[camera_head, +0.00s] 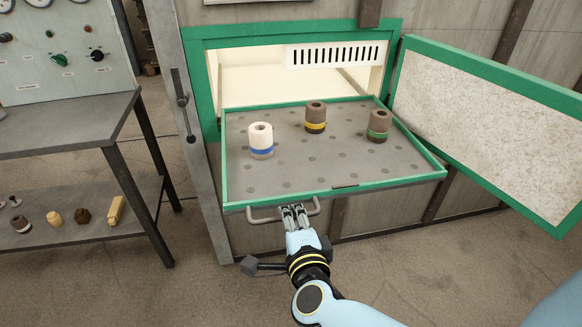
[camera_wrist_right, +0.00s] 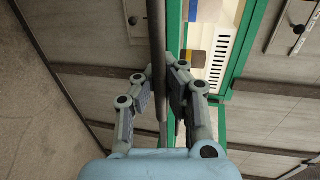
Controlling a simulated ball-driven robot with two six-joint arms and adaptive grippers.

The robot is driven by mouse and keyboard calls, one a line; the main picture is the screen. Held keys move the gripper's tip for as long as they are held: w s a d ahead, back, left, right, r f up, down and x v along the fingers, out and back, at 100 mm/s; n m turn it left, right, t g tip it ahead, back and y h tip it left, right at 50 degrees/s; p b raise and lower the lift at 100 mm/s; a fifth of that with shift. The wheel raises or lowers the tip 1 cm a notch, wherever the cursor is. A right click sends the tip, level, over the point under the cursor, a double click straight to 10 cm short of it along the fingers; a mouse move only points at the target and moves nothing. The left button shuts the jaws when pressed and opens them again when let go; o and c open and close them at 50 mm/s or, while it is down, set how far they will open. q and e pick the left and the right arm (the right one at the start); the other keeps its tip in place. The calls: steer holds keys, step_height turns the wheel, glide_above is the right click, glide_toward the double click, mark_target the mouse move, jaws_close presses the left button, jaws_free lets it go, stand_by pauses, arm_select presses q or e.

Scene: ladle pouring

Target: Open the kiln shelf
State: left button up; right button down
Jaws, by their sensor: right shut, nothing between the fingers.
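The kiln shelf (camera_head: 285,172) is a grey perforated plate with a green rim, pulled out in front of the kiln opening. A metal bar handle (camera_head: 264,217) is on its front edge and also shows in the right wrist view (camera_wrist_right: 157,45). My right gripper (camera_head: 293,208) is at the middle of this handle, its fingers shut. In the right wrist view, the bar runs lengthwise by the fingertips (camera_wrist_right: 161,98); contact is hard to tell. The left gripper is not in view.
Three cylinders stand on the shelf: white with a blue band (camera_head: 260,140), brown with yellow (camera_head: 315,117), brown with green (camera_head: 378,126). The kiln door (camera_head: 485,125) stands open at right. A grey side table (camera_head: 70,125) is at left.

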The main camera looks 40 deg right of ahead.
steer(key=c, duration=2)
jaws_free()
steer(key=o, duration=0.6)
